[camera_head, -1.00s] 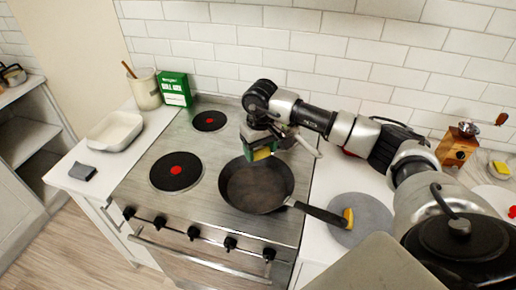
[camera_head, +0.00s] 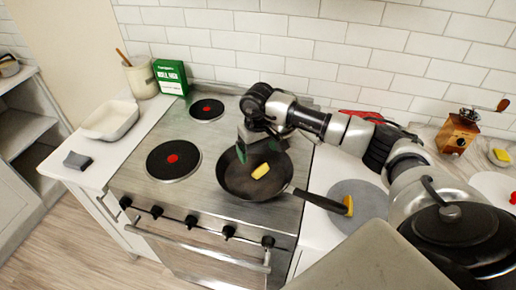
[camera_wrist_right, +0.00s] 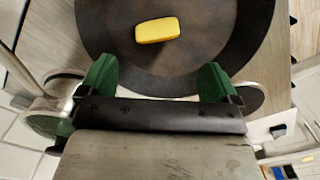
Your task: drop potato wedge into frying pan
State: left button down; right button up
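A yellow potato wedge (camera_head: 261,171) lies in the dark frying pan (camera_head: 240,188), which sits on the stove with its handle pointing right. The wedge also shows in the right wrist view (camera_wrist_right: 157,30), resting on the pan's inner surface (camera_wrist_right: 215,40). My right gripper (camera_head: 256,156) hangs over the back of the pan. In the wrist view its two green fingers (camera_wrist_right: 157,80) are spread wide with nothing between them, and the wedge lies apart beyond them. A second yellow wedge (camera_head: 348,205) lies on a grey round board (camera_head: 368,210) right of the stove. My left gripper is not in view.
The stove (camera_head: 165,205) has two free burners on the left. A white dish (camera_head: 112,121), a green box (camera_head: 171,77) and a utensil crock (camera_head: 141,78) stand on the left counter. A grinder (camera_head: 457,132) is on the right. A tiled wall backs everything.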

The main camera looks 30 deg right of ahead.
jog(key=shift+r, duration=0.1)
notch_tip(320, 180, up, 11)
jog(key=b, duration=0.3)
jog(key=shift+f, duration=0.2)
dwell(0.4)
